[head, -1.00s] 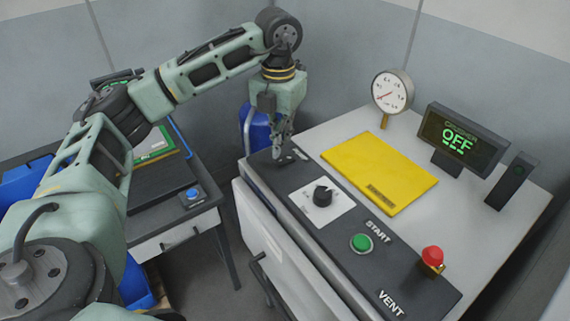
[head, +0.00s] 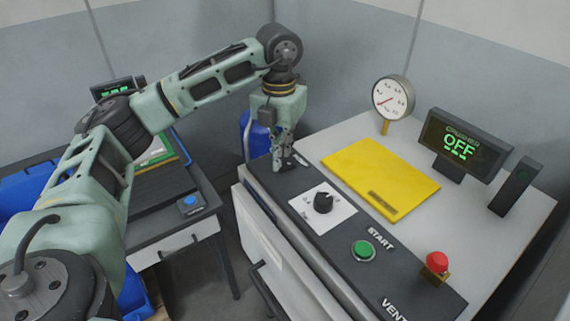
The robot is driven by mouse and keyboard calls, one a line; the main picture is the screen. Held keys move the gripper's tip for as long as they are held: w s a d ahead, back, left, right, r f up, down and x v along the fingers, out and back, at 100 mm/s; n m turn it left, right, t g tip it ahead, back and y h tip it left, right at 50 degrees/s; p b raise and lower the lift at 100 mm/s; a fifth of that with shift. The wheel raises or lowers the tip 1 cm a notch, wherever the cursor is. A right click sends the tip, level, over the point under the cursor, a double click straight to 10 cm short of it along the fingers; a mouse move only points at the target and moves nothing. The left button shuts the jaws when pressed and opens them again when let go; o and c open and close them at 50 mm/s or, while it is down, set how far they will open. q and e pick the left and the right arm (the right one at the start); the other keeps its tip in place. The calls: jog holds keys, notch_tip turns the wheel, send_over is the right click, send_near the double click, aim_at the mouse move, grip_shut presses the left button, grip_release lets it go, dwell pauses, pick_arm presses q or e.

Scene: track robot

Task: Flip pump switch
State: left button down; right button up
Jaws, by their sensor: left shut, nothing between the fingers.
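The pump switch is not clearly visible; the far left end of the dark control panel (head: 341,231) is partly covered by my left gripper (head: 281,166). The gripper is shut and empty, pointing down, with its fingertips at or just above the panel there. I cannot tell whether they touch it. A small dark part with a light mark shows just right of the fingertips, too small to make out. My right gripper is not in view.
Along the panel are a black rotary knob (head: 323,203), a green START button (head: 363,251) and a red button (head: 437,262). A side table with a blue button (head: 190,201) stands left.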

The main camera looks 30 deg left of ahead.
pick_arm(q)
jog(key=shift+f, duration=0.1)
dwell(0.7)
jog(key=shift+s+f+b, duration=0.1)
jog(key=shift+f+b, duration=0.75)
jog(key=shift+f, duration=0.25)
dwell(0.5)
jog(key=shift+r+p, duration=0.8)
jog(key=shift+r, duration=0.1)
jog(key=shift+r+p, duration=1.8)
jog(key=shift+r, duration=0.85)
